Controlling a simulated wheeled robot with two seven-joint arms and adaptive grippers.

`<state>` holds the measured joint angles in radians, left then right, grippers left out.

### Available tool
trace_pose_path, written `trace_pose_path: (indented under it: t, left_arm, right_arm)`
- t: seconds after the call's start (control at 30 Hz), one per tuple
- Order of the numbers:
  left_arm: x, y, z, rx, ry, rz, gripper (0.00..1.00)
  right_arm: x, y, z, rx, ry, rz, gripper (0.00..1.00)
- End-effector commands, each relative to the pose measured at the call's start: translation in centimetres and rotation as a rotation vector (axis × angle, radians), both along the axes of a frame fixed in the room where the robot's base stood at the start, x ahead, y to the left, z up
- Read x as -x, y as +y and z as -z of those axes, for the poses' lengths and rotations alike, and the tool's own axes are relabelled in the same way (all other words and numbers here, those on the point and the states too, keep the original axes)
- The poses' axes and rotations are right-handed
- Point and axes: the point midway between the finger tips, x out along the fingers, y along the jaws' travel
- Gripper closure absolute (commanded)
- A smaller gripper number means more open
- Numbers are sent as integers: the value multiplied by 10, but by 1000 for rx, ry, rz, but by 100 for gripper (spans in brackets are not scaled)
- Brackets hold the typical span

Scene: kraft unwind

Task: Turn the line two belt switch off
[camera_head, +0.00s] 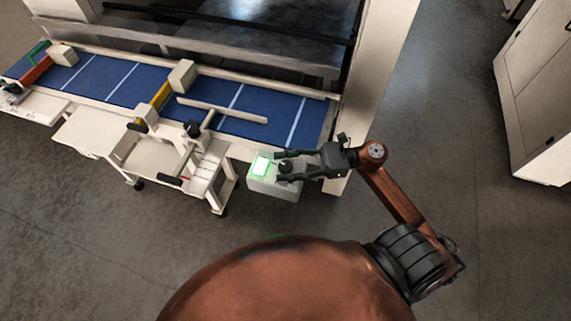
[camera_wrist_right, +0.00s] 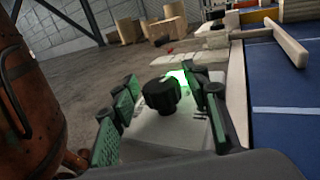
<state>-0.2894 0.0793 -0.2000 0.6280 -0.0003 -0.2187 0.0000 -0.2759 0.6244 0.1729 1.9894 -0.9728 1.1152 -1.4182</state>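The switch is a black round knob (camera_wrist_right: 161,94) on a pale control box (camera_head: 262,184). The knob (camera_head: 285,167) also shows in the head view, beside a lit green panel (camera_head: 262,166). The lit panel (camera_wrist_right: 179,77) shows behind the knob in the wrist view. My right gripper (camera_head: 278,167) is open, with one finger on each side of the knob. In the wrist view my right gripper (camera_wrist_right: 165,88) has a visible gap between its fingers and the knob. Any label on the box is too small to read. My left gripper is not in view.
A blue belt (camera_head: 228,100) with white stripes runs behind the box, carrying pale blocks and a yellow bar (camera_head: 160,94). A white cabinet (camera_head: 540,90) stands at right. Floor in front is clear.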

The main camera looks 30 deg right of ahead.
Motion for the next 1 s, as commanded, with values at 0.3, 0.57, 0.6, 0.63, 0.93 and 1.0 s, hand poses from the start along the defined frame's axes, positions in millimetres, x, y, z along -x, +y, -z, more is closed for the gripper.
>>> trace_pose_path:
  t: [0.3, 0.57, 0.6, 0.63, 0.93, 1.0]
  left_arm:
    - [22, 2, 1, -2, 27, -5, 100]
    - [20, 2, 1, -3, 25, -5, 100]
    - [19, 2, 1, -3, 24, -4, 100]
    - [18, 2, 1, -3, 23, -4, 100]
    - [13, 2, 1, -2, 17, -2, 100]
    - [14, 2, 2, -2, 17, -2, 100]
  right_arm:
    - [0, 0, 0, 0, 0, 0, 81]
    - [0, 0, 0, 0, 1, 0, 95]
    - [0, 0, 0, 0, 1, 1, 95]
    - [0, 0, 0, 0, 1, 3, 95]
    - [1, 0, 0, -3, 2, 96, 95]
    - [1, 0, 0, -3, 1, 142, 95]
